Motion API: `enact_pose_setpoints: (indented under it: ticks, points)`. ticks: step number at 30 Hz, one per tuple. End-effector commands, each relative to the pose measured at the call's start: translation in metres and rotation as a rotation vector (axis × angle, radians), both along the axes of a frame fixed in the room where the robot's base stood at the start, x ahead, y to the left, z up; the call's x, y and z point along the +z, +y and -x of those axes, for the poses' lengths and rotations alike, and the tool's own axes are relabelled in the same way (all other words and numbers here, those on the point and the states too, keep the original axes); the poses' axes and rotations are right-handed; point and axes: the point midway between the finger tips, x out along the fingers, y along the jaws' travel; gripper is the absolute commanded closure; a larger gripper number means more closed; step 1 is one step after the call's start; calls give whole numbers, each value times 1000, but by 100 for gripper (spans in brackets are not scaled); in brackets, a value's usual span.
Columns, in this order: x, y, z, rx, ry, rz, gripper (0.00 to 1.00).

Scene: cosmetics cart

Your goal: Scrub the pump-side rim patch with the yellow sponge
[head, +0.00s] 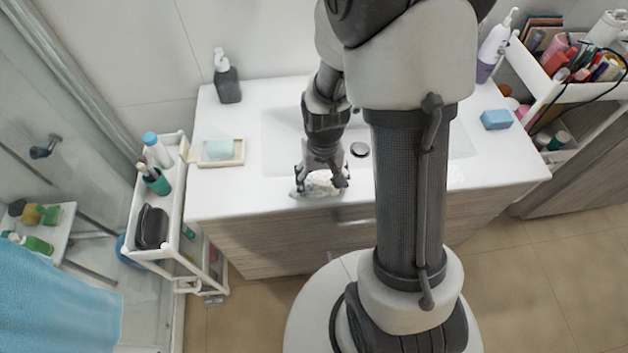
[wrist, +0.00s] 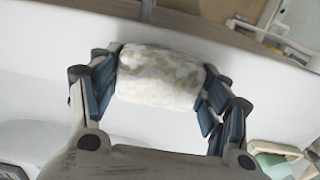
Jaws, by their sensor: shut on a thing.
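My gripper (head: 320,184) is shut on a rounded block, which I take to be the sponge (wrist: 160,78). Its visible face is mottled white and dull yellow-brown, as if coated in foam. In the wrist view the block sits between both fingers (wrist: 163,90). In the head view it is low over the front rim of the white sink counter (head: 250,195), left of my arm; I cannot tell if it touches. The dark pump bottle (head: 227,78) stands at the counter's back left. No patch is clear beneath the block.
A soap dish (head: 238,158) with pale green soap lies left of the basin. A white cart (head: 183,152) stands left; a filled cosmetics cart (head: 572,93) stands right. The left front counter is clear.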

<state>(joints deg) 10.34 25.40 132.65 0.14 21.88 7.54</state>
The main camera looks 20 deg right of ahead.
Motion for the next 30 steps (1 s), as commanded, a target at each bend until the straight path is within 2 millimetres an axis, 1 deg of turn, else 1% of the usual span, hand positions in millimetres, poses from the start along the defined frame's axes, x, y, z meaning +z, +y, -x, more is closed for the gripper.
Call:
enact_pose_setpoints:
  ticks: [3, 9, 14, 17, 30]
  points:
    - [-1, -11, 3, -3, -1, 0, 49]
    - [-2, -26, 8, -2, -1, 0, 49]
    - [-2, -30, 10, 0, 0, 0, 49]
    - [-2, -26, 9, 3, 1, 0, 49]
    - [0, 11, -3, 3, 1, 0, 49]
